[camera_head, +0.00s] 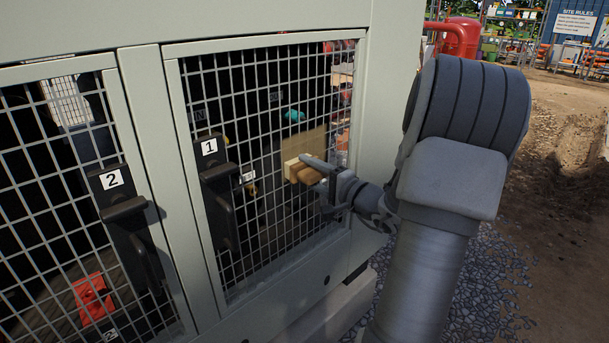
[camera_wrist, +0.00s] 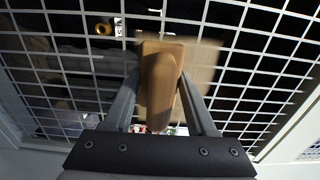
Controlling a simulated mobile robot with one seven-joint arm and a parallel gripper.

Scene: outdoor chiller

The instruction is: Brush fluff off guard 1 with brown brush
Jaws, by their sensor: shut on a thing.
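Guard 1 (camera_head: 270,225) is a grey-framed mesh panel with a black handle (camera_head: 222,195) and a white "1" label. My gripper (camera_head: 318,170) is in front of the right part of its mesh, shut on the brown brush (camera_head: 297,170). In the wrist view the brush (camera_wrist: 160,85) sits between the two fingers of my gripper (camera_wrist: 158,80), against or very close to the mesh. A tan, hazy patch (camera_head: 306,143), which looks like the fluff, lies on the mesh just above the brush. It also shows behind the brush in the wrist view (camera_wrist: 207,62). I cannot tell whether the bristles touch it.
Guard 2 (camera_head: 55,200), with its own black handle (camera_head: 130,225), stands to the left. A solid frame post (camera_head: 385,110) borders guard 1 on the right. Gravel (camera_head: 490,300) and open dirt (camera_head: 565,190) lie to the right. A red tank (camera_head: 462,38) stands behind.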

